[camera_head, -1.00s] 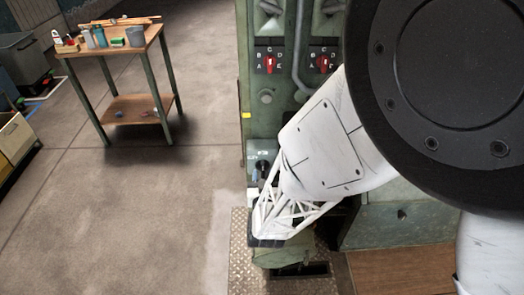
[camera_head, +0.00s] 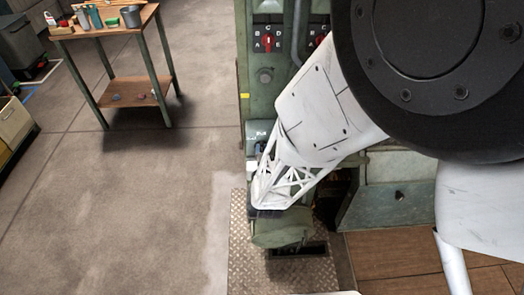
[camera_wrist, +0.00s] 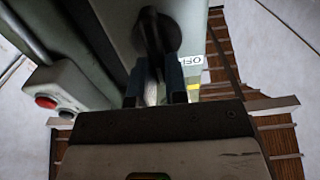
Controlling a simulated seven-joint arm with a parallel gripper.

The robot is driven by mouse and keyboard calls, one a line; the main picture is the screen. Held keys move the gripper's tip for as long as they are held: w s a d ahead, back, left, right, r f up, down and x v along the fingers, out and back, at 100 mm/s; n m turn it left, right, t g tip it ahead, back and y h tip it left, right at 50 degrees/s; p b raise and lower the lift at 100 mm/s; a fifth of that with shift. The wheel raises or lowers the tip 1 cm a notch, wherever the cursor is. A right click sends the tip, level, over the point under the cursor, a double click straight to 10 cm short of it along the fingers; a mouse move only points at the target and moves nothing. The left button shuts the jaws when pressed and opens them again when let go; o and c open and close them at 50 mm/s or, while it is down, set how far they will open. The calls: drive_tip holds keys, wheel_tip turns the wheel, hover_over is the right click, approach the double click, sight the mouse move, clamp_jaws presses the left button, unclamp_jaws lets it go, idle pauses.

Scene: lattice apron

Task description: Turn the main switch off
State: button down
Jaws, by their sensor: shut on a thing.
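The main switch has a dark round hub and a dark lever (camera_wrist: 150,32) in the wrist view, on a pale green panel. An OFF label (camera_wrist: 196,61) is beside it on the right. My gripper (camera_wrist: 154,78) reaches up to the lever with its two dark fingers either side of the lever's lower end, shut on it. The lever's tip is hard to make out between the fingers. In the head view my white lattice-covered wrist is in front of the lower green cabinet and hides the fingers and most of the switch.
A small box with a red button (camera_wrist: 46,102) and a dark button is left of my gripper. The green cabinet carries red rotary selectors (camera_head: 267,41) higher up. A wooden table (camera_head: 112,29) with containers stands at the left. Open concrete floor lies between.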

drive_tip(key=shift+n, duration=0.4)
drive_tip(key=n, duration=0.5)
drive_tip(key=a+f+n, duration=0.1)
drive_tip(key=n, duration=0.5)
drive_tip(key=f+n, duration=0.1)
drive_tip(key=n, duration=0.5)
drive_tip(key=shift+a, duration=0.35)
drive_tip(key=c, duration=1.1)
unclamp_jaws()
drive_tip(key=shift+r, duration=0.1)
drive_tip(key=shift+c, duration=0.2)
drive_tip(key=shift+s, duration=0.1)
drive_tip(key=s, duration=0.7)
drive_tip(key=shift+s, duration=0.35)
